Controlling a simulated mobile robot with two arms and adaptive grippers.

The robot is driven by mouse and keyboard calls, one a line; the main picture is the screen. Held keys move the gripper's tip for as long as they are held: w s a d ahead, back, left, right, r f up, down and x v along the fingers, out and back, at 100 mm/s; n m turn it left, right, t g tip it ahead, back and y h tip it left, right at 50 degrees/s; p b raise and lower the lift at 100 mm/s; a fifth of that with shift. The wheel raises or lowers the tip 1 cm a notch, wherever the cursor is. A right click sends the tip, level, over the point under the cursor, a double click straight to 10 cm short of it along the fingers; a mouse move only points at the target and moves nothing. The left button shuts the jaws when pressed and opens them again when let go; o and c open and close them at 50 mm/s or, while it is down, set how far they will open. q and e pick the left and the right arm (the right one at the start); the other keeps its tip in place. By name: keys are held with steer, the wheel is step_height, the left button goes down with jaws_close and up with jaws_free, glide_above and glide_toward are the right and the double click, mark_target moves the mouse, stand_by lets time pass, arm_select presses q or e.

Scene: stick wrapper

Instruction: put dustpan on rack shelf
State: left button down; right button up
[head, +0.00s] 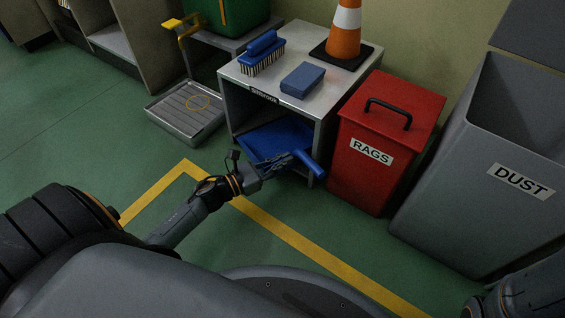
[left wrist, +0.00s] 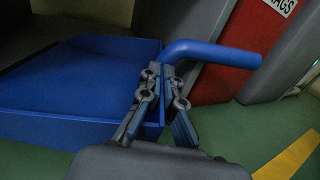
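The blue dustpan (head: 268,139) is partly inside the open lower space of the grey rack (head: 318,104). Its blue handle (head: 309,163) sticks out at the front right, near a rack leg. My left gripper (head: 288,161) is at the opening, with its fingers at the handle's base. In the left wrist view, the wide pan (left wrist: 80,85) lies to the left and the bent handle (left wrist: 215,52) runs right from between the fingers (left wrist: 164,85), which look closed on it. Whether the pan rests on the lower shelf is hidden. My right gripper is not seen.
A blue brush (head: 262,52), a blue block (head: 302,80) and an orange cone (head: 345,35) stand on the rack top. A red RAGS bin (head: 370,165) is close on the right, then a grey DUST bin (head: 480,190). A grey tray (head: 187,115) lies left.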

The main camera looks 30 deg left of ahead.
arm_select(q)
steer(key=c, duration=1.5)
jaws_free()
steer(key=p+v, duration=0.6)
steer(key=v, duration=0.6)
